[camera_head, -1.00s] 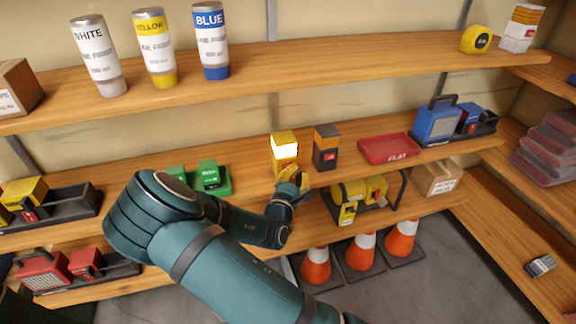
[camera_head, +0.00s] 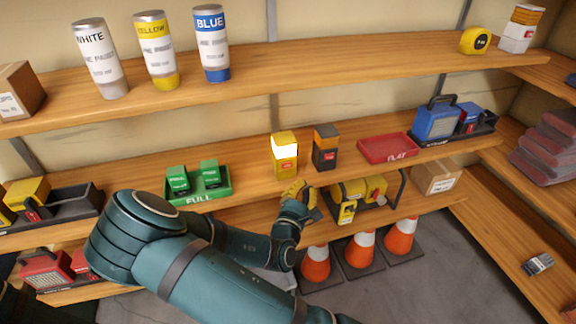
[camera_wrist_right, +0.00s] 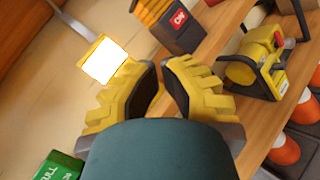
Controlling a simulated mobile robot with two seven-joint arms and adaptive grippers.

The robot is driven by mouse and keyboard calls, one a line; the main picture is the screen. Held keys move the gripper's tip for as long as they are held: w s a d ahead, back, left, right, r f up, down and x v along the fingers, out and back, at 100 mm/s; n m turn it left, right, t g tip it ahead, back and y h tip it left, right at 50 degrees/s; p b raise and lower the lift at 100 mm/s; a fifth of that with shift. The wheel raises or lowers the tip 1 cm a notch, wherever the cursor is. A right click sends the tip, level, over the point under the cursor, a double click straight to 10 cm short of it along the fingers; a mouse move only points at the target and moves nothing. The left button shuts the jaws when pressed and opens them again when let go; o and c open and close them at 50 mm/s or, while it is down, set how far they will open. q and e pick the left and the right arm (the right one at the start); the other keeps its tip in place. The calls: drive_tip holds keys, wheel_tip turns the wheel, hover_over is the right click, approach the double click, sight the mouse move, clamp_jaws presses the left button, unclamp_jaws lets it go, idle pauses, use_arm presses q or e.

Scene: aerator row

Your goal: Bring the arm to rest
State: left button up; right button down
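My right gripper (camera_head: 300,190), with yellow ridged fingers, hangs in front of the middle shelf's front edge, apart from the objects there. In the right wrist view its two fingers (camera_wrist_right: 163,68) come close together at the tips, with nothing held between them. My right arm reaches across the lower part of the head view. A yellow box with a glowing face (camera_head: 285,155) stands upright on the middle shelf behind the gripper; it also shows in the wrist view (camera_wrist_right: 102,60). My left gripper is not in view.
A yellow unit with a black frame (camera_head: 362,195) sits just right of my gripper. Cones (camera_head: 316,265) stand below.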

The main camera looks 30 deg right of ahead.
idle(0.3)
drive_tip(key=s+a+f+m+g+y, duration=0.1)
drive_tip(key=s+f+m+g+y, duration=0.2)
drive_tip(key=f, duration=0.4)
drive_tip(key=s+f+m+g+y, duration=0.2)
drive_tip(key=f+m, duration=0.1)
drive_tip(key=f, duration=0.5)
drive_tip(key=s+a+f+m+g+y, duration=0.3)
drive_tip(key=s+a+f+m+y, duration=0.3)
drive_tip(key=a+f, duration=0.25)
drive_tip(key=s+a+r+m+g+y, duration=0.1)
drive_tip(key=a+r+m+y, duration=0.1)
drive_tip(key=a+m+y, duration=0.2)
drive_tip(key=s+a+r+m+g+y, duration=0.2)
drive_tip(key=a+m+y, duration=0.1)
drive_tip(key=a, duration=0.6)
drive_tip(key=shift+s+a+r+m+y, duration=0.2)
drive_tip(key=shift+s+r+m+y, duration=0.15)
drive_tip(key=shift+m, duration=0.25)
drive_tip(key=shift+d, duration=0.15)
